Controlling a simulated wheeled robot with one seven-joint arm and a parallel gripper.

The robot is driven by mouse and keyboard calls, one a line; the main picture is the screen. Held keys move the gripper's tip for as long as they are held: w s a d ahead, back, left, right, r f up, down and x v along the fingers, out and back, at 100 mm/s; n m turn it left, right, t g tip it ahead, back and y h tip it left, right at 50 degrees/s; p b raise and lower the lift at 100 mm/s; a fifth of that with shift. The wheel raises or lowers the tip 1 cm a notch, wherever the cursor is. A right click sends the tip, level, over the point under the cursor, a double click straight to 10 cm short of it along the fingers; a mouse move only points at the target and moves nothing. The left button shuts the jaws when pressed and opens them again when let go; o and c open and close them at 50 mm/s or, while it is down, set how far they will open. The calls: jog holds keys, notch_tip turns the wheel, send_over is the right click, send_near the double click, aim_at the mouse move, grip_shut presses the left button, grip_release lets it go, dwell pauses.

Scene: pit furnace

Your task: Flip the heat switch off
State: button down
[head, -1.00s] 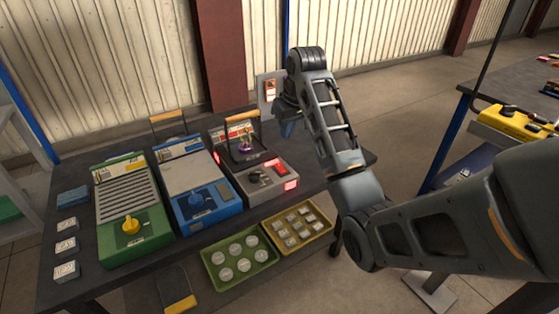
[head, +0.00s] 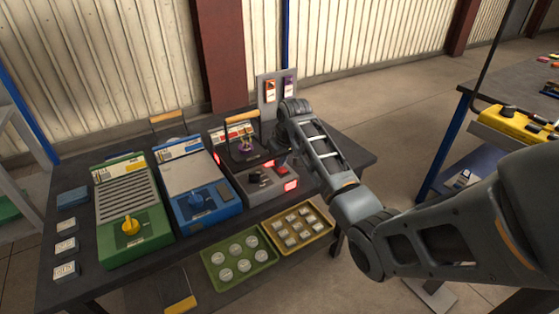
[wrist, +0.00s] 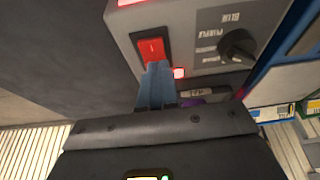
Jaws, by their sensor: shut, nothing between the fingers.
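The heat switch, a red rocker (wrist: 151,48) with a white mark, sits on the grey front panel (wrist: 200,50) of the pit furnace in the wrist view. In the head view the grey furnace (head: 240,190) stands at the right of the row of units on the table. My gripper (wrist: 158,66) is shut and empty. Its blue fingertips are at the lower edge of the red rocker, overlapping it in the picture; I cannot tell whether they touch. In the head view my arm hides most of the gripper.
A black dial (wrist: 237,45) sits beside the switch. Red lamps glow on the furnace, one at its front corner (head: 291,185). A blue unit (head: 190,220) and a green unit (head: 140,250) stand to the left. Green (head: 240,283) and yellow (head: 320,245) trays lie in front.

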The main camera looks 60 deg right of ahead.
jog(key=shift+f, duration=0.15)
dwell(0.4)
jog(key=shift+s+a+p, duration=0.4)
jog(key=shift+s+p, duration=0.25)
jog(key=shift+p, duration=0.35)
